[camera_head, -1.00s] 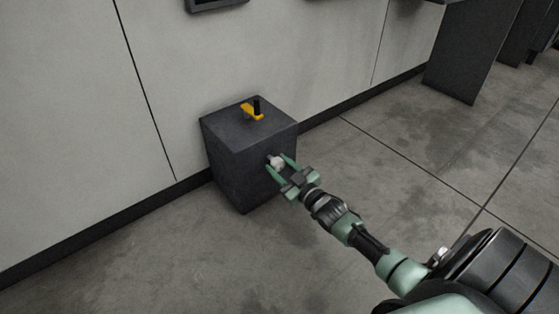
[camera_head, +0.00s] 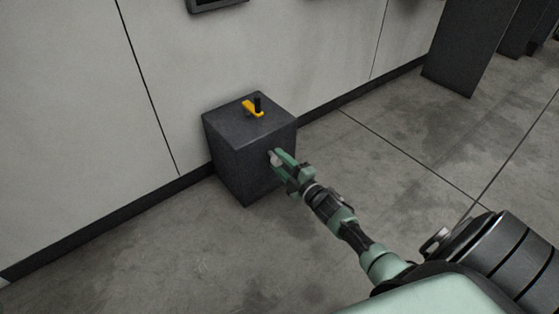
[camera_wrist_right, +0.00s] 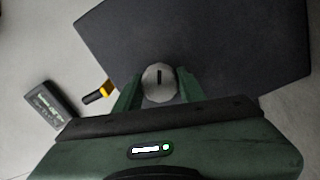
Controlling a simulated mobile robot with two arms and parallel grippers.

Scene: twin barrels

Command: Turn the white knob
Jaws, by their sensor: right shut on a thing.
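The white knob (camera_wrist_right: 160,82) is on the side face of a dark grey box (camera_head: 236,160). It is round, with a dark line mark on its face, and it also shows small in the head view (camera_head: 273,158). My right gripper (camera_head: 277,158) is shut on the knob, with one green finger on either side of it in the right wrist view (camera_wrist_right: 158,90). The wrist looks rolled relative to the box. My left gripper is not in view.
A yellow lever with a black handle (camera_head: 251,108) stands on top of the box. The box stands on the floor against a pale wall (camera_head: 70,130). A dark panel (camera_head: 215,4) is on the wall above. The concrete floor (camera_head: 190,245) around is clear.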

